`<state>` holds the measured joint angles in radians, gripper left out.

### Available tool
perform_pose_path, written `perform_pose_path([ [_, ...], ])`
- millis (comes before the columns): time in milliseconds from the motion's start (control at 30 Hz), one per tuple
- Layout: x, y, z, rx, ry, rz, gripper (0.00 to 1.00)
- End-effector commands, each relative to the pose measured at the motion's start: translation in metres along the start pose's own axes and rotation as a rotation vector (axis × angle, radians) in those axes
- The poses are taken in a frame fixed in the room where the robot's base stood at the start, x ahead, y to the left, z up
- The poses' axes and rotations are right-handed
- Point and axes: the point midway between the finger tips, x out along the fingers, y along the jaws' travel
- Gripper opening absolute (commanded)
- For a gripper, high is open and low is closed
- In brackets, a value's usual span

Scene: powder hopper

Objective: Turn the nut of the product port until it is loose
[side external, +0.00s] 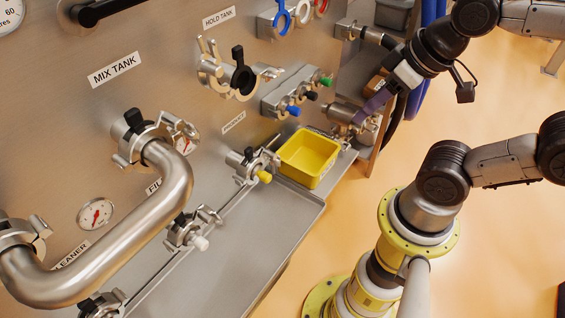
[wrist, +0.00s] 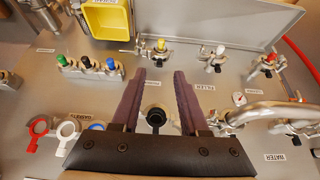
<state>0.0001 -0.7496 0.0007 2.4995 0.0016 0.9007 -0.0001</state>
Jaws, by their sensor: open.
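The port clamp with the yellow nut (side external: 264,177) sits low on the steel panel, left of the yellow bin. Its small label (side external: 233,122) appears to read PRODUCT, but is hard to make out. The yellow nut also shows in the wrist view (wrist: 161,44), beyond my fingertips. Whether its clamp is tight cannot be told. My gripper (side external: 362,116) is at the right of the panel in the side view, its purple fingers angled down-left.
Clamps with a white nut (side external: 200,243) and a red nut (wrist: 270,57) stand along the same row. The yellow bin (side external: 309,157) is beside the yellow-nut clamp. A bent steel pipe (side external: 150,235) juts out at left. A hold-tank clamp with a black nut (side external: 243,75) is higher up.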

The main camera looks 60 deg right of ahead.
Motion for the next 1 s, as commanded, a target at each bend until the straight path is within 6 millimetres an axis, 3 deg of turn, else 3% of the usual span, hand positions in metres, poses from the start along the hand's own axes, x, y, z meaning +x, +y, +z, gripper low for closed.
perform_pose_path([
  [167, 0.018, -0.015, 0.009, 0.085, -0.162, -0.076, 0.42],
  [367, 0.054, -0.072, 0.022, 0.399, -0.612, -0.357, 0.42],
  [500, 0.075, -0.111, 0.005, 0.685, -0.884, -0.612, 0.42],
  [633, 0.101, -0.130, -0.028, 0.987, -1.056, -0.869, 0.42],
  [733, 0.131, -0.128, -0.057, 1.242, -1.120, -1.073, 0.42],
  [833, 0.170, -0.111, -0.081, 1.511, -1.115, -1.272, 0.42],
  [933, 0.216, -0.081, -0.092, 1.790, -1.027, -1.449, 0.42],
  [1000, 0.251, -0.055, -0.089, 1.981, -0.917, -1.548, 0.42],
])
